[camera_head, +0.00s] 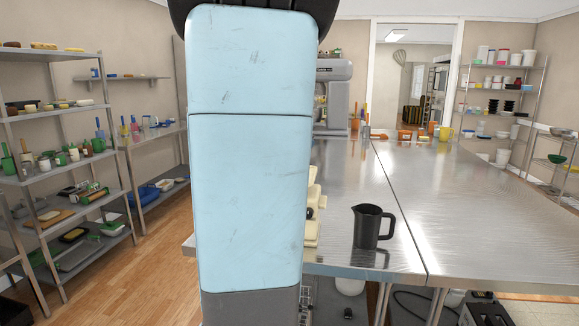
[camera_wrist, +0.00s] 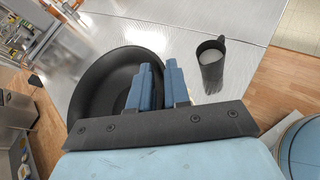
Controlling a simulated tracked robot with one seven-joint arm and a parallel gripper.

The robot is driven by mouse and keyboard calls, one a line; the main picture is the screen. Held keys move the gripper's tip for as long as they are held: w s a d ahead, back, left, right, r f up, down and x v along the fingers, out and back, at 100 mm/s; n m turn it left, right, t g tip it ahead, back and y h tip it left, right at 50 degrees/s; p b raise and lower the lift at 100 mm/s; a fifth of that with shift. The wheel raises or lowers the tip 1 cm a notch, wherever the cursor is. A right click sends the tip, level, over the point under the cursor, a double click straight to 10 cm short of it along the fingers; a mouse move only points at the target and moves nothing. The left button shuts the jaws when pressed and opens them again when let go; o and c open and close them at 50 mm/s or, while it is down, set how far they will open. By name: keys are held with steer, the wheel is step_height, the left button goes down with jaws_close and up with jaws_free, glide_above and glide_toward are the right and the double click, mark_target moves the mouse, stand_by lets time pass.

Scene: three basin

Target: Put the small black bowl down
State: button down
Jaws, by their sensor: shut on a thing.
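The small black bowl (camera_wrist: 92,84) shows at the left of the wrist view, over the metal table (camera_wrist: 185,28). My gripper (camera_wrist: 158,76) has its blue fingers shut on the bowl's right rim. I cannot tell whether the bowl touches the table or hangs above it. In the head view, the bowl and gripper are hidden behind my arm.
A black jug (camera_head: 367,228) stands near the table's front edge; the wrist view shows it right of the bowl, with pale contents. Cream items (camera_head: 312,212) sit partly behind my arm. The table's right half (camera_head: 470,200) is clear.

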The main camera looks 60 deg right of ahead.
steer(key=w+d+f, duration=0.1)
steer(key=f, duration=0.1)
steer(key=w+d+f, duration=0.1)
steer(key=d+f, duration=0.1)
steer(key=f, duration=0.1)
steer(key=shift+w+d+f, duration=0.3)
steer(key=shift+w+d, duration=0.05)
steer(key=shift+w, duration=0.05)
steer(key=shift+d+f, duration=0.1)
steer(key=shift+f, duration=1.55)
steer(key=c, duration=1.1)
jaws_free()
